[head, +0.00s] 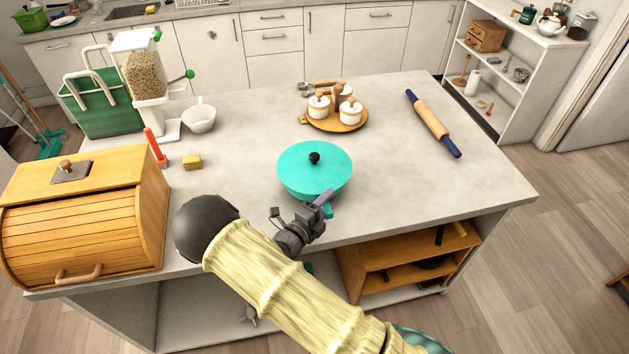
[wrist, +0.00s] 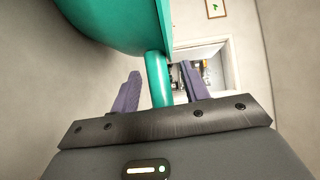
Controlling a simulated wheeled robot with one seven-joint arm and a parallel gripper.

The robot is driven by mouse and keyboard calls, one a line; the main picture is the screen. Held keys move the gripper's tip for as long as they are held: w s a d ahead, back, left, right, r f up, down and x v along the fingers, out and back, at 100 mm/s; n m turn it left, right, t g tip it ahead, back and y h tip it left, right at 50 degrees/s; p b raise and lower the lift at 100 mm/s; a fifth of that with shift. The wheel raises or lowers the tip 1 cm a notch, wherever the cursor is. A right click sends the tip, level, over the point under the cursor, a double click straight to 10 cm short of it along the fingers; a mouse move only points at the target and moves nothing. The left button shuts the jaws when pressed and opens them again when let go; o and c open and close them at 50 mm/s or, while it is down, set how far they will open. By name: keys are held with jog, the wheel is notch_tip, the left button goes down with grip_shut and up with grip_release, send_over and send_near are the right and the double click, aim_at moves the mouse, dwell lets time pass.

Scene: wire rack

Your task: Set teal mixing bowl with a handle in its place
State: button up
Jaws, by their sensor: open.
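The teal mixing bowl (head: 314,177) stands on the grey countertop near its front middle. A teal top with a black knob covers it. Its teal handle (wrist: 158,76) points down toward my gripper in the wrist view, and the bowl's side (wrist: 110,25) fills the upper left there. My gripper (head: 325,203) is at the near side of the bowl, by the handle. In the wrist view my gripper (wrist: 161,82) has its two purple fingers apart, one on each side of the handle, with gaps visible. The bowl's inside is hidden.
A wooden bread box (head: 90,215) stands at the left. A grain dispenser (head: 146,85) and white bowl (head: 199,118) stand behind it. A round wooden tray (head: 335,126) with white jars and a rolling pin (head: 433,121) lie farther back. The counter right of the bowl is clear.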

dwell(0.3)
grip_shut()
jog(key=shift+r, duration=0.15)
jog(key=shift+r+b, duration=1.35)
jog(key=shift+r, duration=3.55)
